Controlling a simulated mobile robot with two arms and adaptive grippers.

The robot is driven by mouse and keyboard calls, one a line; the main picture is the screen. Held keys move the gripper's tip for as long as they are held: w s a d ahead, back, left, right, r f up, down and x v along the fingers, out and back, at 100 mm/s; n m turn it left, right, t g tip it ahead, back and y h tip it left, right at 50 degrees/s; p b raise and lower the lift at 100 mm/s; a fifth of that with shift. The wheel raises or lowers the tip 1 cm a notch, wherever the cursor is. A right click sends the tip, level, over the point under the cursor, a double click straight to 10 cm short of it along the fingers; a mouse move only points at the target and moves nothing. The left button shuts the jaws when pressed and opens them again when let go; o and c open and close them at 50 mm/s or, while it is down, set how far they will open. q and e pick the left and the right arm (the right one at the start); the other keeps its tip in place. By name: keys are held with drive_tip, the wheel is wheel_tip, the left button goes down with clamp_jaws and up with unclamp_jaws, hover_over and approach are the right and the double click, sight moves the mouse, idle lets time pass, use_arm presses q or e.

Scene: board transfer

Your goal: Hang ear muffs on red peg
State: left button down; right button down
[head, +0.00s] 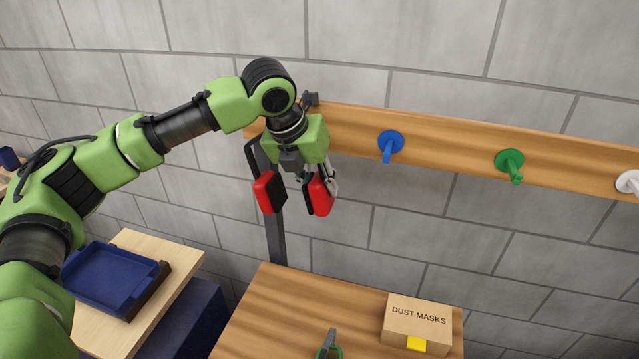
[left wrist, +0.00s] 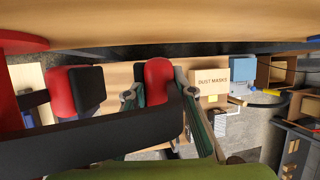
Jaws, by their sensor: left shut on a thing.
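The ear muffs have two red cups with black pads and a black headband. In the head view they hang at my left gripper (head: 318,185), with one cup (head: 268,193) to its left and the other at its fingers. In the left wrist view the headband (left wrist: 100,140) crosses close to the camera, and the fingers of my left gripper (left wrist: 158,96) are shut on the muffs near one cup. A red disc and stem, seemingly the red peg (left wrist: 20,42), show at the left edge there. My gripper hides it in the head view. I cannot tell whether the headband touches it.
The wooden rail (head: 446,152) on the block wall carries a blue peg (head: 390,145), a green peg (head: 510,162) and a white peg (head: 629,183). Below are a wooden table (head: 275,315), a dust masks box (head: 417,323) and a blue tray (head: 113,283).

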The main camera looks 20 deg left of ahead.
use_arm(q)
drive_tip(key=c, duration=1.6)
unclamp_jaws()
drive_tip(key=shift+c, duration=0.2)
drive_tip(key=shift+f, duration=0.1)
drive_tip(key=v, duration=1.2)
